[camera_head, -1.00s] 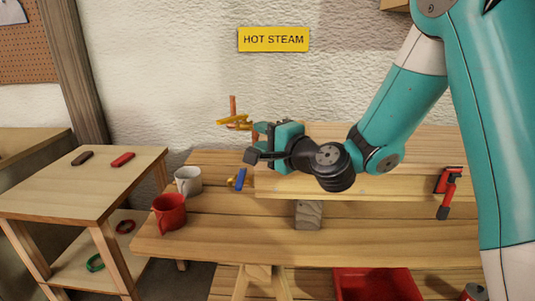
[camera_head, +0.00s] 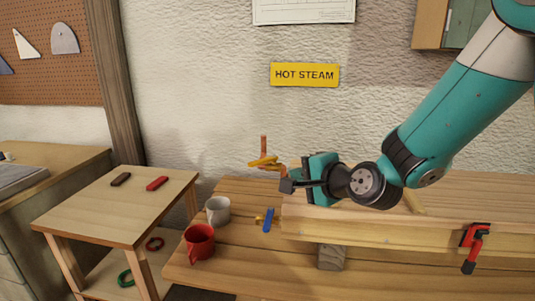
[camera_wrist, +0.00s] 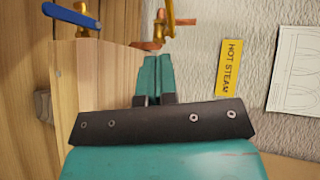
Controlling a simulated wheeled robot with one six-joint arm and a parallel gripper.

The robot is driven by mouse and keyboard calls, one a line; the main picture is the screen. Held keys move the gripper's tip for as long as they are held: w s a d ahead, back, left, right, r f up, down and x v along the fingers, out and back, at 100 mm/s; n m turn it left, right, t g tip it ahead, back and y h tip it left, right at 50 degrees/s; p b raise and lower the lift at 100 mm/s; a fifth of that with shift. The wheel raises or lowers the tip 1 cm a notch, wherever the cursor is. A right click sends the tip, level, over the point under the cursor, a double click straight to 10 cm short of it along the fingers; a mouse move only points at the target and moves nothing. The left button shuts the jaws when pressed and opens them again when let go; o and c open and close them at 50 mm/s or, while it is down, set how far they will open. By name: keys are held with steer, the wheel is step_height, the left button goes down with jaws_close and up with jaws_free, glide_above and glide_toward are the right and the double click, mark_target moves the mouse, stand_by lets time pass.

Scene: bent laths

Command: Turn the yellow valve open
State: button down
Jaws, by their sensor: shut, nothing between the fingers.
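The yellow valve handle (camera_head: 263,161) sits on a copper pipe (camera_head: 264,145) that stands up by the white wall, at the back of the bench. In the wrist view the yellow handle (camera_wrist: 168,18) is at the top middle, just beyond my fingertips, with the copper pipe (camera_wrist: 150,45) beside it. My gripper (camera_wrist: 155,60) is shut and empty, its teal fingers together and pointing towards the valve. In the head view it is just right of the valve and partly hides its fittings. Whether the fingers touch the valve I cannot tell.
A blue-handled valve (camera_head: 268,220) is below and near the yellow one, by the lath stack's left end (camera_head: 390,232). A white mug (camera_head: 217,210) and red mug (camera_head: 199,242) stand left. A red clamp (camera_head: 474,240) grips the laths. A HOT STEAM sign (camera_head: 305,75) hangs above.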

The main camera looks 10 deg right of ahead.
mark_target(256, 164)
steer(key=p+x, duration=0.4)
steer(key=x, duration=0.9)
steer(key=shift+w+r, duration=0.3)
steer(key=shift+w, duration=0.15)
steer(key=shift+a, duration=0.1)
steer(key=shift+w+a, duration=0.3)
steer(key=shift+a, duration=0.1)
steer(key=shift+w+a+b, duration=0.55)
steer(key=shift+w+b, duration=0.1)
steer(key=shift+b, duration=0.15)
steer(key=shift+w+a+b, duration=0.15)
steer(key=shift+w+b, duration=0.3)
steer(key=shift+w, duration=0.1)
steer(key=shift+w+a+b, duration=0.2)
steer(key=shift+w+b, duration=0.25)
steer(key=shift+w, duration=0.1)
steer(key=shift+w+r, duration=0.15)
steer(key=shift+d, duration=0.15)
